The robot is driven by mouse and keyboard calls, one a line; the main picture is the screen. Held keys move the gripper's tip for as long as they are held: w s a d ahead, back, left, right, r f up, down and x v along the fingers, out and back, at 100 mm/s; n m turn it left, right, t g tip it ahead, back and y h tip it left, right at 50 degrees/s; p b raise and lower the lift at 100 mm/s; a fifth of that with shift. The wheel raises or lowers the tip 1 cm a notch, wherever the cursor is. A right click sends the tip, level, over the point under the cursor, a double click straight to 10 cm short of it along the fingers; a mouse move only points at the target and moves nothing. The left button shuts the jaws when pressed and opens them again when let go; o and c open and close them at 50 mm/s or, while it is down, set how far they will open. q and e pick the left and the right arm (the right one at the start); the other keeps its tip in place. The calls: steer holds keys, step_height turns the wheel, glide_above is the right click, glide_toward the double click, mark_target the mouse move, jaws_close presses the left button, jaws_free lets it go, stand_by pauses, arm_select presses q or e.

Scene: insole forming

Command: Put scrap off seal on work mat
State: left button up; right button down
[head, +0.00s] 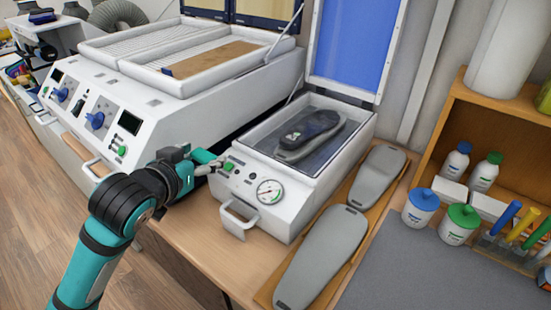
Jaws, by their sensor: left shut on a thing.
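My left gripper (214,165) is at the front left corner of the small white vacuum press (300,200), beside its green button. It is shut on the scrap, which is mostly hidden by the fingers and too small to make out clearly. The press lid (350,45) with its blue sheet stands open. The seal (345,170) runs around the press bed, and a dark-topped grey form (308,135) lies inside. The grey work mat (430,275) lies at the bottom right and its visible part is bare. My right gripper is not in view.
Two grey insole forms (322,255) lie on a wooden board between press and mat. A larger white heater (160,95) stands at the left. Bottles (458,222), a rack of coloured tubes (510,240) and a wooden shelf (455,110) stand behind the mat.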

arm_select(q)
steer(key=p, duration=0.3)
glide_above(273, 170)
steer(key=a, duration=0.1)
steer(key=shift+s+a+f, duration=0.2)
steer(key=shift+s+f, duration=0.15)
steer(key=shift+f, duration=0.3)
steer(key=shift+w+d+f, duration=0.1)
steer(key=shift+w+d, duration=0.3)
steer(key=shift+d, duration=0.45)
step_height(273, 170, down, 3)
steer(key=shift+f+p, duration=0.1)
steer(key=shift+p, duration=0.8)
steer(key=shift+a, duration=0.15)
steer(key=shift+f, duration=0.15)
steer(key=o, duration=0.7)
steer(key=shift+c, duration=0.2)
